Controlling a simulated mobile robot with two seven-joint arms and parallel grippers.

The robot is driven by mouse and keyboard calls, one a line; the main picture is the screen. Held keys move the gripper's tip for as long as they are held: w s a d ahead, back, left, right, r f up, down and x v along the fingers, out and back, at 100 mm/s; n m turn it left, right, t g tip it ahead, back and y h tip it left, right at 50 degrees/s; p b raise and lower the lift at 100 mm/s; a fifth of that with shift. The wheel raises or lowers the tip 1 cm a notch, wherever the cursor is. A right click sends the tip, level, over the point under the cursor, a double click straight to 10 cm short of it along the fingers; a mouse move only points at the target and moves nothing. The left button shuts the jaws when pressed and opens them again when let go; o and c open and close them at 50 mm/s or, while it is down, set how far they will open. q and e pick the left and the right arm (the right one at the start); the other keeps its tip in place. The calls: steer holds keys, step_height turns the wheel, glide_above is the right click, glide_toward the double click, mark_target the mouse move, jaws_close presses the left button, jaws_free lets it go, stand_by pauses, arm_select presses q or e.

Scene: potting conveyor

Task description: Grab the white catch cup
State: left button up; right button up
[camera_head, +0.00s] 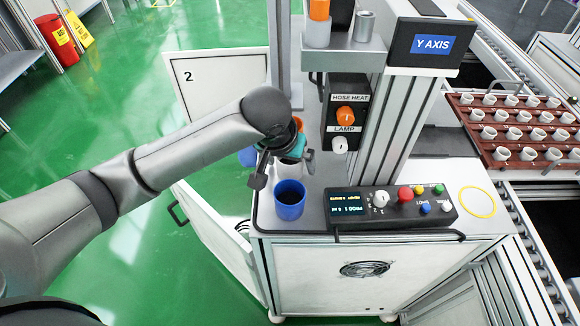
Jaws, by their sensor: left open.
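A white cup (289,170), which looks like the catch cup, stands on the grey top of the machine cabinet, just behind a blue cup (289,205). My left gripper (283,172) reaches in from the left above the white cup. Its dark fingers are open, one to each side of the cup's upper part. The gripper and the blue cup partly hide the white cup, and I cannot tell whether the fingers touch it. My right gripper is not in view.
Another blue object (248,157) and an orange one (299,124) show partly behind my gripper. A control box (392,207) stands to the right. The HOSE HEAT and LAMP panel (347,116) and a column rise behind. A red tray (487,154) holds several white cups at the far right.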

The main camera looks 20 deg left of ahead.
arm_select(q)
steer(key=c, duration=1.3)
steer(key=shift+r, duration=0.1)
